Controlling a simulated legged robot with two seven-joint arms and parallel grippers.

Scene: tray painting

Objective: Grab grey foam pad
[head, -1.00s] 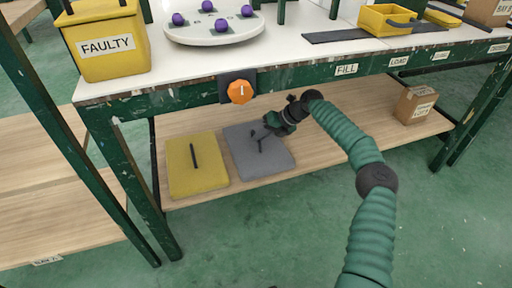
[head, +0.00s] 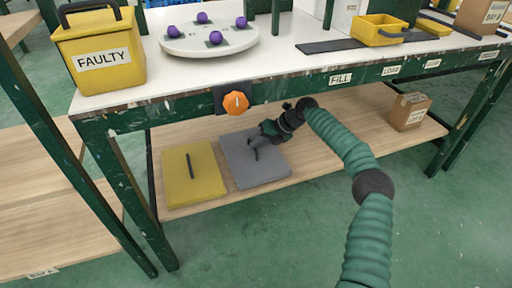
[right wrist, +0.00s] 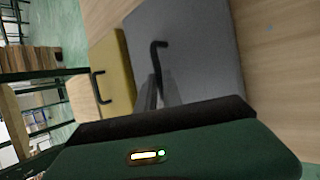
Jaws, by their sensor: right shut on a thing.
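The grey foam pad (head: 268,173) lies flat on the wooden lower shelf, to the right of the yellow pad. Its black handle (head: 254,154) stands up from its top face. My right gripper (head: 258,144) is over the pad, shut on this handle. In the right wrist view the grey pad (right wrist: 200,50) fills the middle, and its handle (right wrist: 157,58) runs down to my dark finger tips (right wrist: 152,92). The exact contact is partly hidden by the fingers. The pad still rests on the shelf. My left gripper is in neither view.
The yellow pad (head: 192,185) with a black handle lies close on the left. The bench top (head: 290,58) hangs above the shelf, with an orange knob (head: 235,103) on its front. A cardboard box (head: 409,111) stands at the shelf's right. The shelf between is clear.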

